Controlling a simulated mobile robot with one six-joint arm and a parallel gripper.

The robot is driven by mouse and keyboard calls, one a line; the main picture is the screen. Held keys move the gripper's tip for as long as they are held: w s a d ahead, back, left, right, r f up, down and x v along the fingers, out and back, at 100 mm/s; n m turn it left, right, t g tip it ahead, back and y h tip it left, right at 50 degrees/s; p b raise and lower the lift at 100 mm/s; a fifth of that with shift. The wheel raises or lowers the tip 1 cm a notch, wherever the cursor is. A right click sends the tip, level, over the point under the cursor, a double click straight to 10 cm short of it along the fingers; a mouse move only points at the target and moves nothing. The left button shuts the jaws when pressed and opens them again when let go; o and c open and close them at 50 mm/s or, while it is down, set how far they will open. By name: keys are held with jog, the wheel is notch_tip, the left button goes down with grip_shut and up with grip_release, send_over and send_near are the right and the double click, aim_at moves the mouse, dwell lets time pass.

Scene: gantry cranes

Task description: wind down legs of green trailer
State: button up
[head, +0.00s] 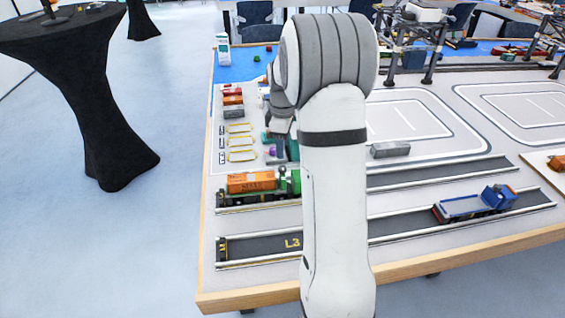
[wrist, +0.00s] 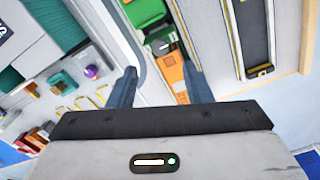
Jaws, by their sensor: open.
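A green truck (head: 291,182) with an orange container (head: 250,182) behind its cab stands on the dark lane at the table's left, partly behind my arm. In the wrist view, the green truck (wrist: 145,12) and the orange container (wrist: 172,76) lie beyond and between my fingers. A darker green part with a small pale bar (wrist: 163,47) sits between them. The trailer's legs cannot be made out. My gripper (wrist: 161,88) is open, with nothing visible held between its fingers. It appears above the truck's lane; its height is unclear.
A blue truck (head: 475,204) stands on the near lane at right. A grey block (head: 390,149) lies behind the lanes. Small containers (head: 233,101) and yellow frames (head: 240,141) lie at left. A gantry crane (head: 412,40) stands at the back. The L3 lane (head: 262,244) is clear where visible.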

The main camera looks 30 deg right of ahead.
aim_at(282, 167)
notch_tip(282, 167, down, 8)
jog(key=shift+r, duration=0.1)
dwell(0.4)
grip_shut()
dwell(0.4)
jog(key=shift+m, duration=0.4)
grip_release()
jog(key=shift+r, duration=0.1)
